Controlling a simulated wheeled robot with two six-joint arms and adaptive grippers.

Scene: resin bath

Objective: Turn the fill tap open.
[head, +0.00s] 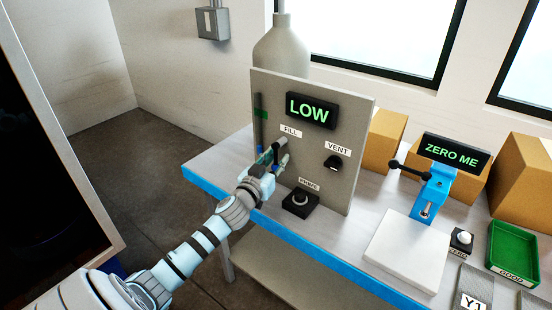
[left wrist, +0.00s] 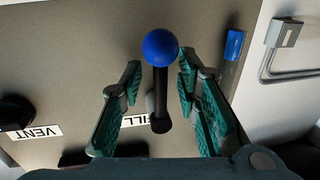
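The fill tap (left wrist: 160,85) is a dark lever with a blue ball on its end, in the middle of the left wrist view. The FILL label (head: 291,131) is on the grey panel (head: 345,120), just above my left gripper (head: 272,157) in the head view. There the gripper hides most of the tap. In the left wrist view my left gripper (left wrist: 160,105) is open, with its green-padded fingers on either side of the lever. Gaps show between the lever and both fingers. My right gripper is not in view.
The panel carries a LOW display (head: 310,110), a VENT knob (head: 333,162) and a PRIME button (head: 300,200) below the gripper. To the right are a blue stand (head: 432,193), a white plate (head: 405,250) and a green tray (head: 513,249). Cardboard boxes (head: 384,140) stand behind.

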